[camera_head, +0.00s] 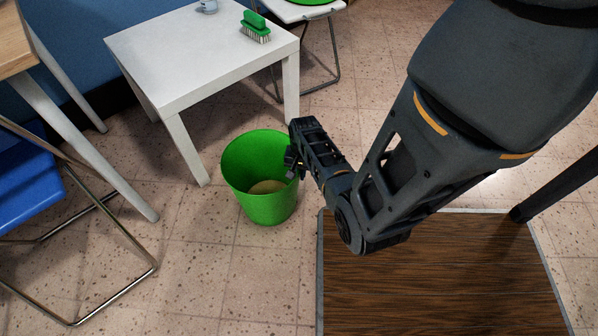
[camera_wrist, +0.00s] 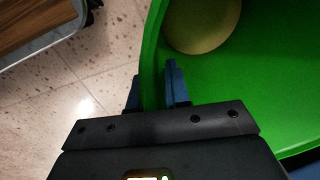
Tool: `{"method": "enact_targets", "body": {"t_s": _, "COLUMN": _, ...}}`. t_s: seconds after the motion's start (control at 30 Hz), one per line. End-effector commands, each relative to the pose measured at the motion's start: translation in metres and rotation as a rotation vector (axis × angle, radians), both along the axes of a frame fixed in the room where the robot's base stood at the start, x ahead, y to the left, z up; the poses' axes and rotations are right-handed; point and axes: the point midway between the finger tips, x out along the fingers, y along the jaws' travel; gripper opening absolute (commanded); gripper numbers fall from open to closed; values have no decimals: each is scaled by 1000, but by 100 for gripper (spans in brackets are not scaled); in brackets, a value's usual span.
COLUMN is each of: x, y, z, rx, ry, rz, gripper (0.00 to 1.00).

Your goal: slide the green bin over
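The green bin (camera_head: 265,205) stands upright on the tiled floor, just right of the white table's near leg. A round tan object (camera_head: 267,187) lies inside it and also shows in the wrist view (camera_wrist: 203,22). My gripper (camera_head: 292,160) is at the bin's right rim, pointing toward the bin. In the wrist view, my gripper (camera_wrist: 153,92) has one finger outside and one inside the wall of the green bin (camera_wrist: 240,85). The fingers are close together and look shut on the wall. The outer finger is partly hidden by the rim.
A white table (camera_head: 200,60) holding a green brush (camera_head: 256,27) and a cup (camera_head: 208,6) stands behind the bin. A blue chair (camera_head: 30,185) and wooden-topped table (camera_head: 12,45) are left. Open floor (camera_head: 215,260) lies in front of the bin.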

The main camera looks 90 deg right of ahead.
Motion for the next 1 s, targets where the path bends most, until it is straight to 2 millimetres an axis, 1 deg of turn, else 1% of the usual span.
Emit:
{"method": "enact_targets", "body": {"t_s": 0.03, "x": 0, "y": -1, "z": 1, "rx": -1, "ry": -1, "rz": 0, "gripper": 22}}
{"method": "enact_targets", "body": {"t_s": 0.2, "x": 0, "y": -1, "z": 1, "rx": -1, "ry": -1, "rz": 0, "gripper": 38}}
{"method": "enact_targets", "body": {"t_s": 0.43, "x": 0, "y": -1, "z": 1, "rx": -1, "ry": -1, "rz": -1, "gripper": 39}}
{"method": "enact_targets", "body": {"t_s": 0.5, "x": 0, "y": -1, "z": 4, "rx": -2, "ry": -1, "rz": -1, "gripper": 39}}
{"method": "enact_targets", "body": {"t_s": 0.57, "x": 0, "y": -1, "z": 10, "rx": -3, "ry": -2, "rz": 0, "gripper": 39}}
{"method": "enact_targets", "body": {"t_s": 0.9, "x": -4, "y": 0, "z": 63, "rx": -2, "ry": -2, "rz": -1, "gripper": 39}}
{"method": "enact_targets", "body": {"t_s": 1.0, "x": -5, "y": 0, "z": 73, "rx": -2, "ry": -1, "rz": -1, "gripper": 39}}
